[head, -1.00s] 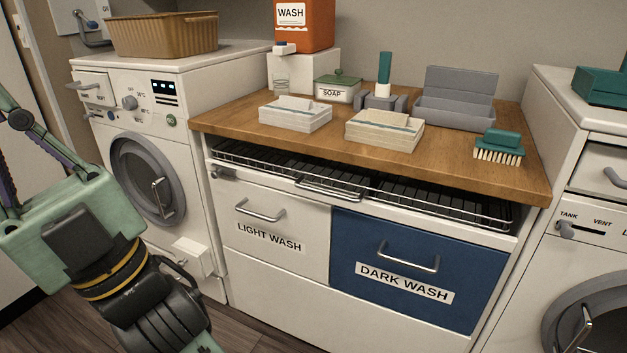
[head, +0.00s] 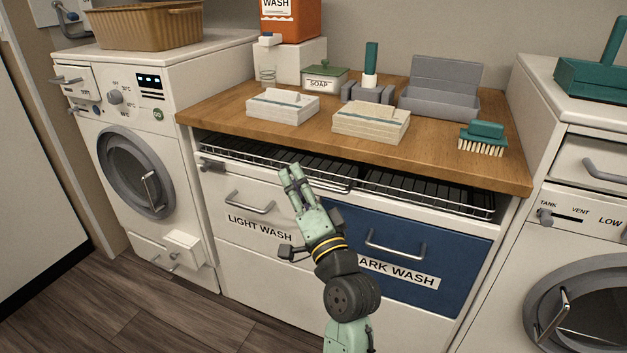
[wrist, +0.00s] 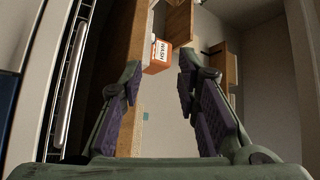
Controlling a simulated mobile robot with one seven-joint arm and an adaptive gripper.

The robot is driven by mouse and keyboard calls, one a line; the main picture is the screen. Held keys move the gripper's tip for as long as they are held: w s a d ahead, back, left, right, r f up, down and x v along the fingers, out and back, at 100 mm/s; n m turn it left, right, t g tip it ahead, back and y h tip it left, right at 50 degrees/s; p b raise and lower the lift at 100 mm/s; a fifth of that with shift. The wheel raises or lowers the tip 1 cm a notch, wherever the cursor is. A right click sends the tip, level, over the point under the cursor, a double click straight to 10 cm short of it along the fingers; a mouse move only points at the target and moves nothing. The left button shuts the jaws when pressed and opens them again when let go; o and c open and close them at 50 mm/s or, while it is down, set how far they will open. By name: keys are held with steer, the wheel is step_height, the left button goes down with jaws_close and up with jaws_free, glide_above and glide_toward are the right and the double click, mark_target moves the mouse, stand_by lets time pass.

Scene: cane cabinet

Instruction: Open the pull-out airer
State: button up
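The pull-out airer (head: 430,190) is a wire rack with dark slats, lying under the front edge of the wooden worktop. Its front rail and a bar handle (head: 330,184) show above the two laundry drawers. In the wrist view the metal bar (wrist: 70,85) runs along the left, outside my fingers. My gripper (head: 291,172) is in front of the airer, left of its middle, with fingers pointing up toward it. It hides part of the rail and the handle's left end. In the wrist view my gripper (wrist: 157,78) is open with nothing between its fingers. I cannot tell whether it touches the rail.
The worktop (head: 300,140) overhangs the airer and bears boxes, a soap tin and a brush (head: 483,138). Below are the light-wash drawer (head: 240,215) and blue dark-wash drawer (head: 455,255). Washing machines stand left (head: 185,80) and right (head: 520,240). Floor is clear at lower left.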

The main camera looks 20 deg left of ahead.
mark_target(314, 185)
steer(key=w+d+f+m+h, duration=0.2)
steer(key=d+f+m, duration=0.2)
steer(key=d+f, duration=0.35)
steer(key=shift+g, duration=0.4)
steer(key=x, duration=0.3)
steer(key=p+x, duration=0.1)
steer(key=x, duration=0.3)
steer(key=f+p+x, duration=0.1)
steer(key=x, duration=0.3)
steer(key=shift+a, duration=0.25)
jaws_close()
